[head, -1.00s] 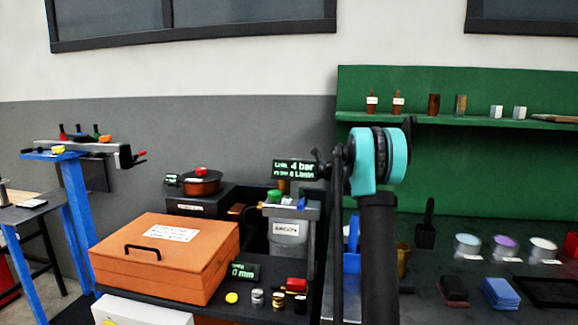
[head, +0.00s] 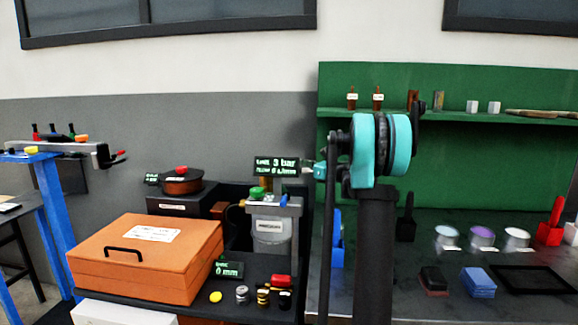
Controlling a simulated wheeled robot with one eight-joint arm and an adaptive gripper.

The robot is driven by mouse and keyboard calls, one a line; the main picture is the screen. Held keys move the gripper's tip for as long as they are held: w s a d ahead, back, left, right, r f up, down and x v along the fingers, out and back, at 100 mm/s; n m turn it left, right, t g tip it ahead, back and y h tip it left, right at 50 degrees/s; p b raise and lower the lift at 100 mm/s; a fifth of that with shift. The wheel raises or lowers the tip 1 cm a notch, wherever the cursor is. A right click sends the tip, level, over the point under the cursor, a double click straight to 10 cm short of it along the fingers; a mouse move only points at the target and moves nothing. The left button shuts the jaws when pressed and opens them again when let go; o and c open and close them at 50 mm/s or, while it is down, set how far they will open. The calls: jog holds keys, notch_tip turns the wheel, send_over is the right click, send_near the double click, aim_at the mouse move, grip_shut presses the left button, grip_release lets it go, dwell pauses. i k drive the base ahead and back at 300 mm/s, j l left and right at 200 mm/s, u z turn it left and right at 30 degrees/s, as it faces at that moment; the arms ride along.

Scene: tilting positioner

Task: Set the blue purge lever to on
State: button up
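The argon unit (head: 272,232) stands left of my arm, with a grey top and a green knob (head: 257,193). Its dark display (head: 277,167) reads 3 bar on the top line; the flow line is too small to read surely.
An orange case (head: 147,258) sits on the dark cart to the left. A small 0 mm display (head: 228,269) and several small pots stand at the cart's front. The right bench holds lidded tubs, a blue pad stack (head: 478,283) and a black tray (head: 535,285).

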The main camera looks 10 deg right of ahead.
aim_at(285, 197)
jog(key=k+l, duration=0.7)
jog(key=k, duration=0.2)
